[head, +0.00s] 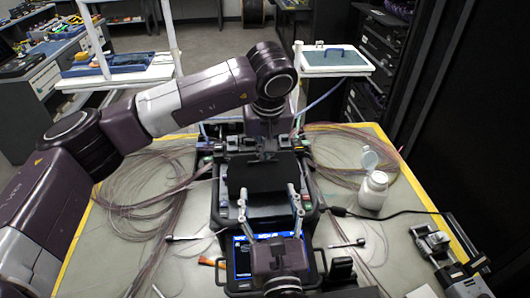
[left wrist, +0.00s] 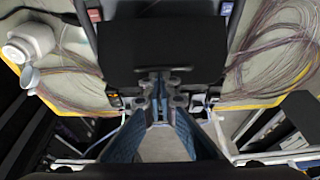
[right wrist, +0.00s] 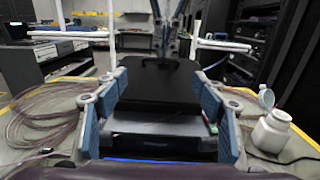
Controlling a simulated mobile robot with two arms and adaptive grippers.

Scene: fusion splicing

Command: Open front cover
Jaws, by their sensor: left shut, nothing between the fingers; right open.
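The splicing machine (head: 226,212) stands in the middle of the table, with a blue-lit screen (head: 242,258) at its front. Its black cover panel (head: 258,178) shows in all views, including the left wrist view (left wrist: 135,45) and right wrist view (right wrist: 158,85). I cannot tell how far the cover is tilted. My left gripper (head: 266,152) is shut and empty at the panel's far edge; its closed tips (left wrist: 160,84) overlap that edge, and contact is unclear. My right gripper (head: 268,202) is open, with its fingers spread either side of the machine's near part.
Coiled fibres (head: 150,185) lie left of the machine and more (head: 345,150) lie right. A white bottle (head: 373,190) stands at right, and a metal device (head: 440,250) sits at the right front. Small tools lie on both sides.

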